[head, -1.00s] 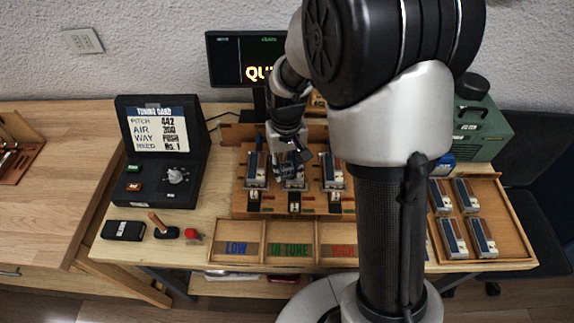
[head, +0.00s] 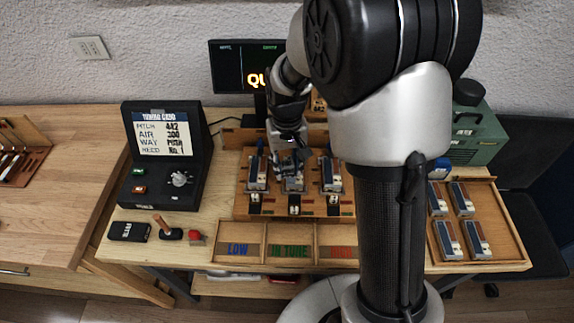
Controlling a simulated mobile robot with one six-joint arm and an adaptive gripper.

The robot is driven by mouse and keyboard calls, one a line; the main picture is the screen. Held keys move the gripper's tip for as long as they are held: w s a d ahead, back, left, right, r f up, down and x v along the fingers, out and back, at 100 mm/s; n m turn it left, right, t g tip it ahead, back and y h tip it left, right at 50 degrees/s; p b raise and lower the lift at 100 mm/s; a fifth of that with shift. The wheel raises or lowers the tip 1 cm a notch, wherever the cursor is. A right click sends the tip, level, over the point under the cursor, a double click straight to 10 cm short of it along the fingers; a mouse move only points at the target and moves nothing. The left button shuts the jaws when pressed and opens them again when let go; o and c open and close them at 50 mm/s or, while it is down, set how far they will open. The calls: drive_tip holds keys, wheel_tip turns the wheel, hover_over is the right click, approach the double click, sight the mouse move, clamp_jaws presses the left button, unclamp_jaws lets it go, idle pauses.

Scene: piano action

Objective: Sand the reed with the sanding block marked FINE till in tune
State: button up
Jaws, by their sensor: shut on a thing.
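My gripper (head: 288,160) is low over the middle station of the wooden rig and seems shut on the blue-and-brown reed unit (head: 293,185) there, whose upper part it hides. Similar units stand at the left (head: 256,174) and right (head: 331,175) stations. A black block with white lettering (head: 128,232) lies at the table's front left; its lettering is too small to read. I cannot make out a block marked FINE. The monitor (head: 232,62) shows "QU", the rest hidden by my arm.
Trays marked LOW (head: 238,233), IN TUNE (head: 290,233) and a partly hidden red label line the front edge. A wooden tray (head: 512,245) with several reed units is at right. A wooden-handled tool (head: 165,230), a red object (head: 196,238) and a green machine (head: 478,130) stand around.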

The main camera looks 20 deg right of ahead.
drive_tip(key=shift+r+p, duration=2.05)
drive_tip(key=shift+r, duration=0.6)
